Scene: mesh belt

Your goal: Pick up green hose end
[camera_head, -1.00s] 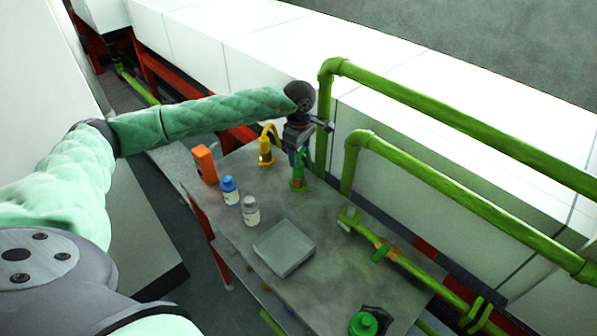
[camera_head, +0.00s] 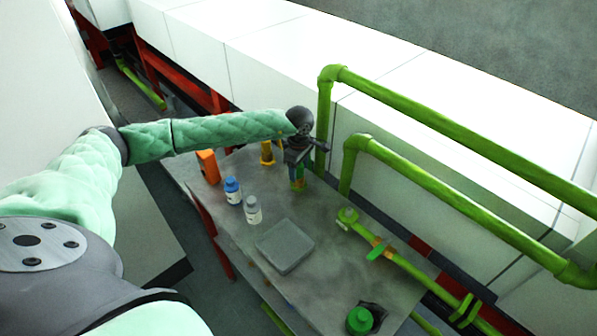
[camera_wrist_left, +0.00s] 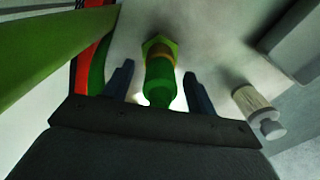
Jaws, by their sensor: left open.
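The green hose end (camera_wrist_left: 159,75) shows in the left wrist view as a green fitting with a hex collar and a brownish-yellow band. It lies between the two dark fingers of my left gripper (camera_wrist_left: 159,90), which is open, with a gap on each side. In the head view the hose end (camera_head: 298,184) is mostly hidden below my left gripper (camera_head: 299,172), at the far end of the table (camera_head: 335,270). My right gripper is not in view.
A blue-capped bottle (camera_head: 233,191), a white bottle (camera_head: 253,210), an orange box (camera_head: 207,167) and a yellow fitting (camera_head: 267,153) stand nearby. A grey flat box (camera_head: 285,247) lies mid-table. Green pipes (camera_head: 440,182) run close on the right.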

